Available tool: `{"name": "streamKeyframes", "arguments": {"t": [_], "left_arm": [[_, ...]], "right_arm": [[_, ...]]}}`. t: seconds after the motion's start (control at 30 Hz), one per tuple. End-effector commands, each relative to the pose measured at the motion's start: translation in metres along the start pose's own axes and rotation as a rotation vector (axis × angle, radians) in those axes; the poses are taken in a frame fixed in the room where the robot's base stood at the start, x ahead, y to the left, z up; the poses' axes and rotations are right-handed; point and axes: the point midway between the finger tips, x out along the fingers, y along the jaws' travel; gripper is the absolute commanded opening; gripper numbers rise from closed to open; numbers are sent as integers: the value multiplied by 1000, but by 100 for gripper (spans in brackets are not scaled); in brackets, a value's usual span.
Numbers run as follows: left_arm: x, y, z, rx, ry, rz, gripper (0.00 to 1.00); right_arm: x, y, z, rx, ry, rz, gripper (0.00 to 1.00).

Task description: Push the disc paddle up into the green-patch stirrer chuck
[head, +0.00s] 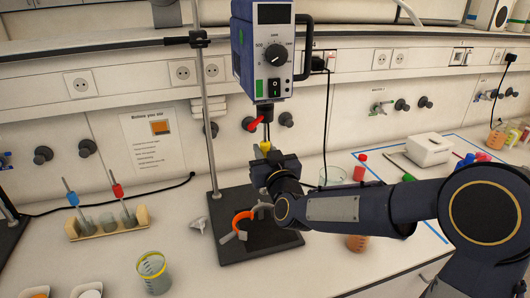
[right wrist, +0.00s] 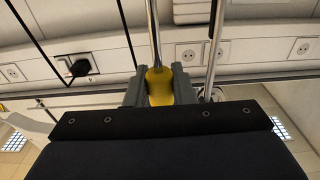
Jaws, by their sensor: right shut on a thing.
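The stirrer (head: 268,52) hangs on a stand rod, with a green patch (head: 259,88) low on its front. Its dark chuck (head: 266,112) points down, with a red lever (head: 254,124) beside it. My right gripper (head: 270,160) is just below the chuck, shut on the yellow grip of the paddle (head: 265,147). In the right wrist view the yellow grip (right wrist: 160,86) sits between both fingers, and a metal shaft rises from it. The shaft top meets the chuck area; I cannot tell how far in it is. The disc is hidden. My left gripper is out of view.
A wooden rack (head: 84,232) with blue- and red-topped paddles stands left. A yellow-rimmed beaker (head: 152,272) is at the front. An orange beaker (head: 357,243) stands below my right arm.

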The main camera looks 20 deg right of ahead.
Motion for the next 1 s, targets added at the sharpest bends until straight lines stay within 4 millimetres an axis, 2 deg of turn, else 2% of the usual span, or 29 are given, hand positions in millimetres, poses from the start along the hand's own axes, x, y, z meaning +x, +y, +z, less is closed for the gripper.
{"name": "streamKeyframes", "arguments": {"t": [0.63,1.0], "left_arm": [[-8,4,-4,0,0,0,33],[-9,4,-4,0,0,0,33]], "right_arm": [[1,0,-16,0,2,1,0],[1,0,-17,0,2,0,0]]}}
